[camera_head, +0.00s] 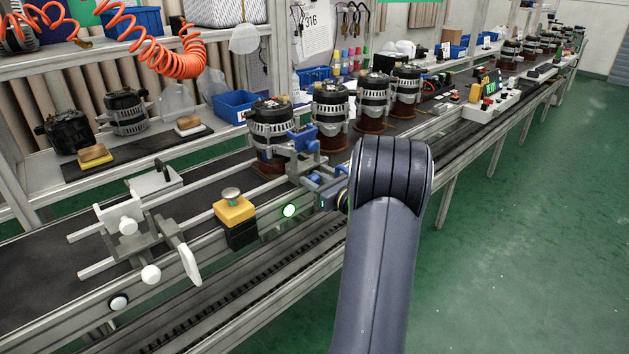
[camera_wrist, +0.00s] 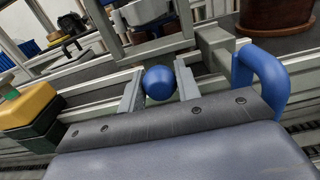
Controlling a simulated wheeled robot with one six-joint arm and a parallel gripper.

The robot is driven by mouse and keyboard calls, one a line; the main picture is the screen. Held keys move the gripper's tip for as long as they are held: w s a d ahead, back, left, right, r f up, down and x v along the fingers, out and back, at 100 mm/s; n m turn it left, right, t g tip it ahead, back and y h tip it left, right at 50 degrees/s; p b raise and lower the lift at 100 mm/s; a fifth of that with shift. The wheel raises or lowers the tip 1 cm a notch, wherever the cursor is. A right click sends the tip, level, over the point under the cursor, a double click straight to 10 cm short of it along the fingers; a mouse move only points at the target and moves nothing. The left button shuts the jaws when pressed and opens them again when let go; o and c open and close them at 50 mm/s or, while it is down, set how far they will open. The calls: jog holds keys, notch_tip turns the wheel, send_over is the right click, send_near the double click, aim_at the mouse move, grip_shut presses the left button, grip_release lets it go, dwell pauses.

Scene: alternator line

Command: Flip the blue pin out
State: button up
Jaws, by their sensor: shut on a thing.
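The blue pin shows in the wrist view as a round blue knob (camera_wrist: 160,83) at the line's rail. My gripper (camera_wrist: 159,90) is shut on this knob, with one grey finger on each side of it. In the head view my gripper (camera_head: 333,190) is at the near rail, just left of my dark arm, and the arm hides part of it. The knob itself cannot be made out clearly there. A curved blue handle (camera_wrist: 268,75) stands just right of the fingers in the wrist view.
An alternator (camera_head: 272,128) on a brown base stands behind the blue-topped bracket (camera_head: 303,140), with several more further along. The green floor is clear at right.

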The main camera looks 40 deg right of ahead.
grip_shut()
jog(key=shift+s+d, duration=0.15)
jog(key=shift+s, duration=1.45)
jog(key=shift+f, duration=0.1)
jog(key=o, duration=0.9)
grip_release()
jog(key=s, duration=1.1)
jog(key=shift+d, duration=0.4)
